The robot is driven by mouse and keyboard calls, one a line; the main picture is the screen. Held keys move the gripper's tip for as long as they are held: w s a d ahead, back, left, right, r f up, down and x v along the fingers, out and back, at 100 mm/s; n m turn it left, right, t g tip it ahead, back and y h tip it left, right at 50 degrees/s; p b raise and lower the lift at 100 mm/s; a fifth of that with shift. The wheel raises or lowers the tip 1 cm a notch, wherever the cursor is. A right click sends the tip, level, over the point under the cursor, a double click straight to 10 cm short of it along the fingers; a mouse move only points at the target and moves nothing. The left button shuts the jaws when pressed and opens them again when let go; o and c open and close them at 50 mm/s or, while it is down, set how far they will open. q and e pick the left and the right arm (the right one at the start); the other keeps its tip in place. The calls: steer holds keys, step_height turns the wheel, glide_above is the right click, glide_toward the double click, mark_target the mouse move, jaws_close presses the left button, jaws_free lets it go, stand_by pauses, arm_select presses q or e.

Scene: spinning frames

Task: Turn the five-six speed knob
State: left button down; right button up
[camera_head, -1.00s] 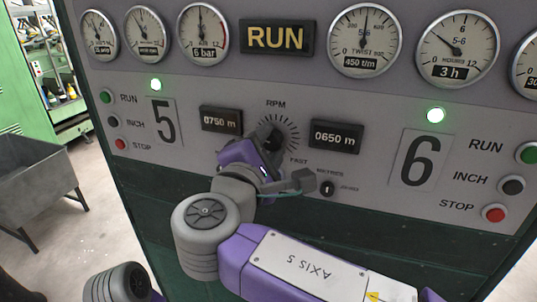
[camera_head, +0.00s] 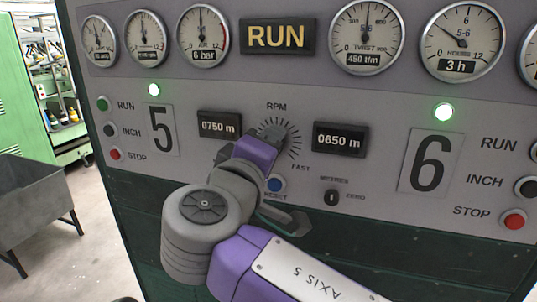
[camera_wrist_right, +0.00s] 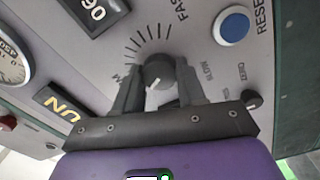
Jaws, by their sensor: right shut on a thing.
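The five-six speed knob (camera_wrist_right: 160,72) is a dark round knob with a pale pointer mark, set in a dial of black tick marks. In the head view it sits under the RPM label, mostly hidden by my right gripper (camera_head: 270,135). In the right wrist view my right gripper (camera_wrist_right: 160,88) has one grey finger on each side of the knob and is shut on it. The pointer mark faces toward the gripper's palm, a little to the left. My left gripper is not in view.
A blue reset button (camera_head: 275,185) and a small black metres switch (camera_head: 331,198) lie just below the dial. Counter displays (camera_head: 220,124) (camera_head: 340,139) flank it. Run, inch and stop buttons stand at both sides. A grey bin (camera_head: 35,205) stands at the left.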

steer(key=shift+m, duration=0.6)
steer(key=o, duration=1.1)
steer(key=shift+c, duration=0.2)
steer(key=v, duration=0.7)
steer(key=shift+s, duration=0.25)
steer(key=shift+a, duration=0.1)
